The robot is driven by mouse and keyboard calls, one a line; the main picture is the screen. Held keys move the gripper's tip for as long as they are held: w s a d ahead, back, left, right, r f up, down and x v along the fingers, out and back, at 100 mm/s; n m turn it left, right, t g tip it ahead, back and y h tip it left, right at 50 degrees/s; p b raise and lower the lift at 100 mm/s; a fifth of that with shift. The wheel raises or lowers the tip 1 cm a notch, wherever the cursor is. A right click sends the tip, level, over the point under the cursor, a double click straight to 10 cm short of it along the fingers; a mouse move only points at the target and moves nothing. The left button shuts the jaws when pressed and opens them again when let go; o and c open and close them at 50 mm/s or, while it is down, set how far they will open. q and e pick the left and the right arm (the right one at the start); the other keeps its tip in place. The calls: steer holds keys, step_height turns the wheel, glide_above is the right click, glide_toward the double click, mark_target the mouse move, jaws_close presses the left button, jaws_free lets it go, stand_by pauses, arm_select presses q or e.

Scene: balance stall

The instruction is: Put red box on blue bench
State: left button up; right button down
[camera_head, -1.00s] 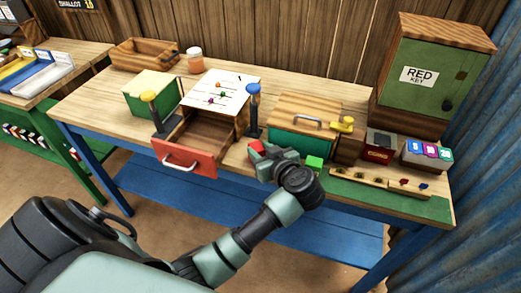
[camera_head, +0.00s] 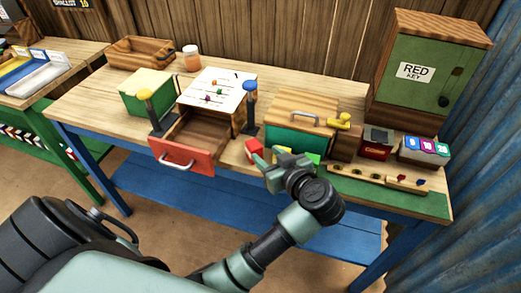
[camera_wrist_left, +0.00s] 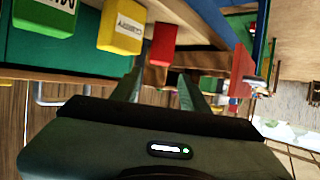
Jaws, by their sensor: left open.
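The red box (camera_head: 253,147) stands near the front edge of the wood-topped blue bench (camera_head: 250,201), just right of the open drawer. In the left wrist view the red box (camera_wrist_left: 162,45) shows ahead of the gap between my fingers. My left gripper (camera_head: 266,159) is open and empty, just in front of and slightly right of the box. Its fingers also show in the left wrist view (camera_wrist_left: 160,78), apart from each other. The box appears clear of the fingers, though contact is hard to judge. My right gripper is not in view.
A yellow box (camera_head: 283,155) and a green box (camera_head: 313,158) stand in a row right of the red box. The open red-fronted drawer (camera_head: 182,157) juts out at left. A wooden chest (camera_head: 302,107) stands behind. A green cabinet (camera_head: 425,75) is at the back right.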

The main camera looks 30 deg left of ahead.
arm_select(q)
steer(key=v, duration=0.5)
stand_by(0.4)
